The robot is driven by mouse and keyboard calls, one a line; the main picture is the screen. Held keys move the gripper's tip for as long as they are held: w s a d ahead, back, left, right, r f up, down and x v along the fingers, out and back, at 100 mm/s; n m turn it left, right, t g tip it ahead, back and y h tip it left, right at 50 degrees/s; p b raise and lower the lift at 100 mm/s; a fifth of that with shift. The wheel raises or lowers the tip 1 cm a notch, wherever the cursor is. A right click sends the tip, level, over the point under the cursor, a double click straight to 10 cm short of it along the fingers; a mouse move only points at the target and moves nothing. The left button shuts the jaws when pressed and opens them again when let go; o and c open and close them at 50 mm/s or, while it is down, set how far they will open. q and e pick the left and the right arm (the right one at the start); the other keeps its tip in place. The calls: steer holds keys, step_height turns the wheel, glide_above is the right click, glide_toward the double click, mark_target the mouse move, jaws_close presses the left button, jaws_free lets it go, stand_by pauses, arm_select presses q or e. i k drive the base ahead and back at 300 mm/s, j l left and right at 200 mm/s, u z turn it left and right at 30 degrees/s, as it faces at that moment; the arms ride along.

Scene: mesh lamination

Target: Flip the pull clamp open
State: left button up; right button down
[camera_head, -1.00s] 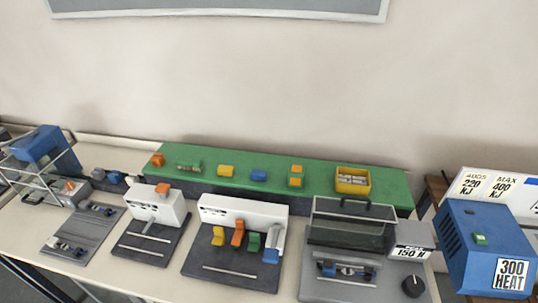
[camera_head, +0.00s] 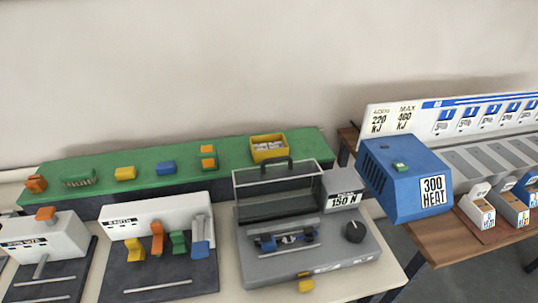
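A grey machine with a "150 N" label (camera_head: 345,199) stands at the front of the near table. It has a clear dark-framed guard (camera_head: 260,200) with a black handle on top. In front of the guard sits a small clamp-like fixture (camera_head: 288,239) with blue and dark parts, probably the pull clamp. It is too small to tell whether the clamp is open or shut. A black knob (camera_head: 355,232) is on the right of the machine and a yellow piece (camera_head: 305,286) at its front edge. Neither gripper is in view.
To the left is a white unit (camera_head: 160,215) with yellow, orange, green and blue levers. A green shelf (camera_head: 100,165) behind holds small blocks and a yellow bin (camera_head: 268,149).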

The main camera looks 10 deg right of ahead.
mark_target(308, 285)
steer(key=l+z, duration=0.35)
steer(key=z, duration=0.15)
steer(key=k+l+z, duration=0.1)
steer(key=k+l, duration=0.25)
steer(key=l, duration=0.3)
steer(key=k+l+z, duration=0.15)
steer(key=l, duration=0.2)
steer(key=k+l+z, duration=0.1)
steer(key=l, duration=0.25)
steer(key=k+l, duration=0.2)
steer(key=l, duration=0.15)
steer(key=k+l+z, duration=0.15)
steer(key=l, duration=0.25)
